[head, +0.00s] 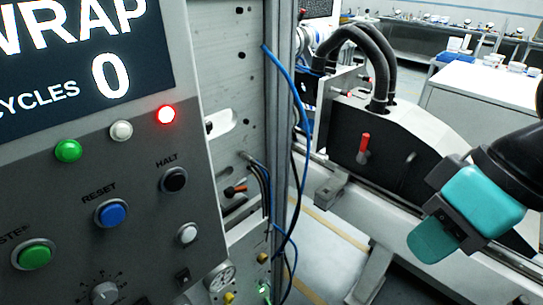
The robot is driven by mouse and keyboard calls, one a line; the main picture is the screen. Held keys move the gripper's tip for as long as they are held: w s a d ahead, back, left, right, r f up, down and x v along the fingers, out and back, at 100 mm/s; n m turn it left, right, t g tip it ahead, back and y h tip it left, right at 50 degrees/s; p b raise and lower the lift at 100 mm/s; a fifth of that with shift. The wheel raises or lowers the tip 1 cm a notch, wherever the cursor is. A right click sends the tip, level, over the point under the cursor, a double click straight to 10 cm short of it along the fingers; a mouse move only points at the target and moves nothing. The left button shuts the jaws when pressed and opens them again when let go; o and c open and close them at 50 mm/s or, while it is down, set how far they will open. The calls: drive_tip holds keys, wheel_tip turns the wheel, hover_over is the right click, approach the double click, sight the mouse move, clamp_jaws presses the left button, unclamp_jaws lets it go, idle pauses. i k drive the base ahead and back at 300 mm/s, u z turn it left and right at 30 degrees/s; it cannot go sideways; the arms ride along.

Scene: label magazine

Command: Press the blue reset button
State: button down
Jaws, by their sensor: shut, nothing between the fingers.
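The blue reset button (112,215) sits in a metal ring on the grey control panel (140,255) at the left, under the word RESET. My gripper (430,245) is at the right of the head view, with teal fingers. It is shut and empty. It is well to the right of the panel and apart from the button. Nothing covers the button.
Around the button are a black HALT button (174,180), a green button (34,255), a white button (187,234) and a knob (105,293). A red lamp (166,114) is lit. Blue cable (303,100) hangs between panel and gripper, beside a machine with a red lever (363,148).

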sight(113, 215)
drive_tip(key=z, duration=1.1)
drive_tip(key=k, duration=1)
drive_tip(key=u, duration=0.5)
